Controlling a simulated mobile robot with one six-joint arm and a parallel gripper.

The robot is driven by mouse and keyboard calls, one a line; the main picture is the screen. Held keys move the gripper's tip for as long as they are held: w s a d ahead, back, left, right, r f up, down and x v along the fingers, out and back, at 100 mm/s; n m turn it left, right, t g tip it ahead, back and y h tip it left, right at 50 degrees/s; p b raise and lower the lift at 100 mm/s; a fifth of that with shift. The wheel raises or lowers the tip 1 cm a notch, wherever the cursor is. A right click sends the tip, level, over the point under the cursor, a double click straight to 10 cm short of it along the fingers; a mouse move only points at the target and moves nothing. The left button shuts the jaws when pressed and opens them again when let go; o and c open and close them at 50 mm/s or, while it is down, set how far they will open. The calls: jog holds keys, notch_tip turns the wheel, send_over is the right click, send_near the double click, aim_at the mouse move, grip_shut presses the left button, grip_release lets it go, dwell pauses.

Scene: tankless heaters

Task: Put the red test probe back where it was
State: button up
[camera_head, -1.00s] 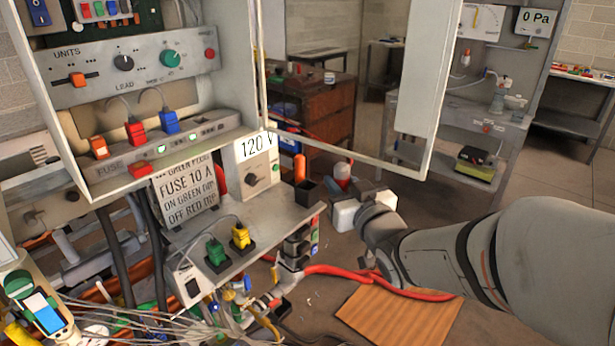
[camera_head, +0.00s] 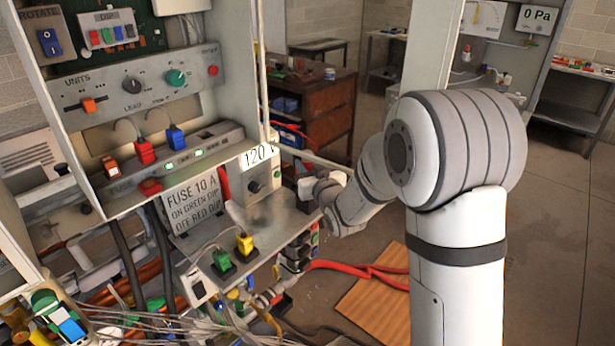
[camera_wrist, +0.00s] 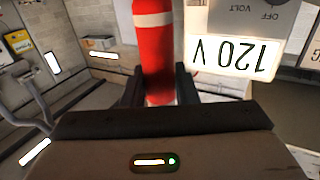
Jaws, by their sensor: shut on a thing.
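The red test probe (camera_wrist: 153,45) stands between my jaws in the wrist view, a red cylinder with a white band near its top. My gripper (camera_wrist: 160,88) is shut on its lower part, with one dark finger on each side. The probe's lower end is hidden by the gripper body. In the head view my gripper (camera_head: 318,186) is at the right end of the grey shelf, right of the 120 V panel (camera_head: 260,156). A small black holder (camera_head: 303,205) shows partly beside the gripper at the shelf's end.
The shelf carries a green plug (camera_head: 222,260) and a yellow plug (camera_head: 244,244). A fuse sign (camera_head: 195,203) stands behind them. The open cabinet with switches rises above. Red cables (camera_head: 350,267) and a wooden board (camera_head: 375,292) lie below on the right.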

notch_tip(320, 180, down, 4)
jog(key=shift+f+p, duration=0.15)
jog(key=shift+p, duration=0.35)
jog(key=shift+f+b, duration=0.25)
jog(key=shift+b, duration=0.05)
jog(key=o, duration=0.8)
jog(key=shift+r, duration=0.1)
